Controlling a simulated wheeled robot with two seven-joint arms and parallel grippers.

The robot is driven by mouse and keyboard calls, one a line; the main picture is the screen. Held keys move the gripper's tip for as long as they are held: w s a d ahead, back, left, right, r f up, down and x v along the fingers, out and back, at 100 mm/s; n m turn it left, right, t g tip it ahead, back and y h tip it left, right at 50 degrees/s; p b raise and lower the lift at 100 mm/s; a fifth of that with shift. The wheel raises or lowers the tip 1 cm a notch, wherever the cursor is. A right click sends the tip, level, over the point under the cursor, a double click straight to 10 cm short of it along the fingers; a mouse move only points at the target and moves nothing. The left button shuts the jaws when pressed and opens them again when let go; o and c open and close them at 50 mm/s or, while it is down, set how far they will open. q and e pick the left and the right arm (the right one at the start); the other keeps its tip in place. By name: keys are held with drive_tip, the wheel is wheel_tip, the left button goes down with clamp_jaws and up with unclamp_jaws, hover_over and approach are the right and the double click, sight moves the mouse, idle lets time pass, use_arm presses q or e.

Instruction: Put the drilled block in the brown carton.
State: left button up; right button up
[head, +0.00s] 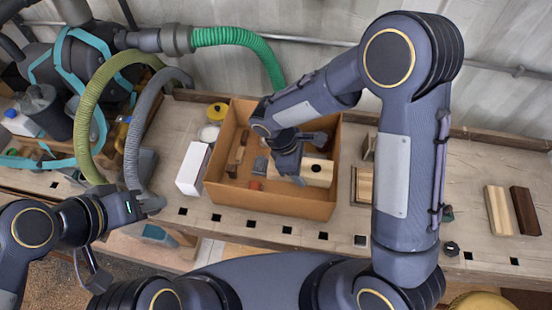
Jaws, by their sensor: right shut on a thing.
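The drilled block (318,172) is pale wood with a dark round hole near its right end. It shows within the outline of the open brown carton (270,200) on the bench. My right gripper (297,176) is shut on the block near its middle and hides part of it. I cannot tell whether the block touches the carton's floor. My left gripper (95,270) is at the lower left, apart from the carton; its fingers are not clear enough to judge.
The carton also holds dark wooden pieces (238,150) and small items. A white box (193,168) stands left of it. Wooden pieces (362,185) lie to its right. Light and dark blocks (498,210) lie at the far right. Green and grey hoses (100,105) stand at left.

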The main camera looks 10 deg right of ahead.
drive_tip(key=f, duration=0.2)
drive_tip(key=f+b, duration=0.1)
drive_tip(key=shift+w+f, duration=0.1)
drive_tip(key=shift+w, duration=0.15)
drive_tip(key=b, duration=0.5)
hover_over(301, 194)
drive_tip(key=a, duration=0.1)
drive_tip(key=f, duration=0.7)
drive_tip(key=shift+w+a, duration=0.2)
drive_tip(key=shift+w, duration=0.05)
drive_tip(key=shift+f+b, duration=0.95)
drive_tip(key=shift+f, duration=0.5)
drive_tip(key=shift+s+f, duration=0.1)
drive_tip(key=shift+f, duration=0.05)
drive_tip(key=o, duration=1.2)
